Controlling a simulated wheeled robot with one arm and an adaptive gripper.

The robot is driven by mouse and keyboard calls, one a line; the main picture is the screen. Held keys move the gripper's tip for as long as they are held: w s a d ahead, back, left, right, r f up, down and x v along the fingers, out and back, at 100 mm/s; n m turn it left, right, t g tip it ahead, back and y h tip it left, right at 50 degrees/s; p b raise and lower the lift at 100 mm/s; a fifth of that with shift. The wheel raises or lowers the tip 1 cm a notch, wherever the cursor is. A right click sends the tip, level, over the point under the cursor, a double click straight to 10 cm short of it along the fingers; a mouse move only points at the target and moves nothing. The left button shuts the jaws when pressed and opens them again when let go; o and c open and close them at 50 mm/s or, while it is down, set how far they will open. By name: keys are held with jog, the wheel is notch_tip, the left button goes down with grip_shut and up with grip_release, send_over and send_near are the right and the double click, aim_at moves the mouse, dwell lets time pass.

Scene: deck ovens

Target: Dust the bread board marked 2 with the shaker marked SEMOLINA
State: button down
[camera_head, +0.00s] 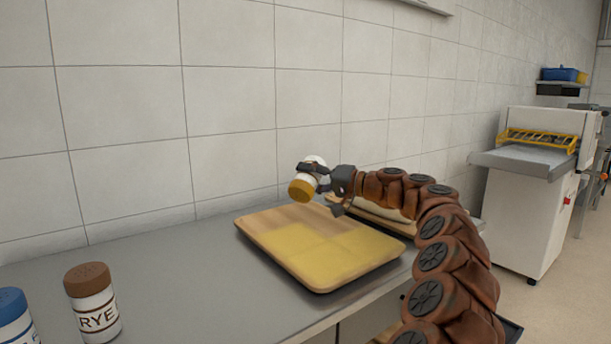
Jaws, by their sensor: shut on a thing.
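My gripper (318,177) is shut on a white shaker with a mustard-yellow cap (301,191). It holds the shaker tilted, cap end down, in the air over the back part of a wooden board (271,218). The shaker's label cannot be read from here. The board lies flat on the grey counter, and a yellow layer (325,252) covers much of its top. No number on the board can be seen.
A shaker marked RYE with a brown cap (88,279) and a blue-capped shaker (12,305) stand at the counter's front left. Another board with a pale item (372,209) lies behind my arm. The tiled wall (230,110) runs behind. A white machine (530,200) stands right.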

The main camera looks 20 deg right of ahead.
aim_at(299, 180)
jog(key=shift+w+d+r, duration=0.1)
jog(key=shift+w+d, duration=0.05)
jog(key=shift+r+p, duration=0.1)
jog(key=shift+p, duration=0.55)
jog(key=shift+m+p, duration=0.6)
jog(key=shift+p, duration=0.1)
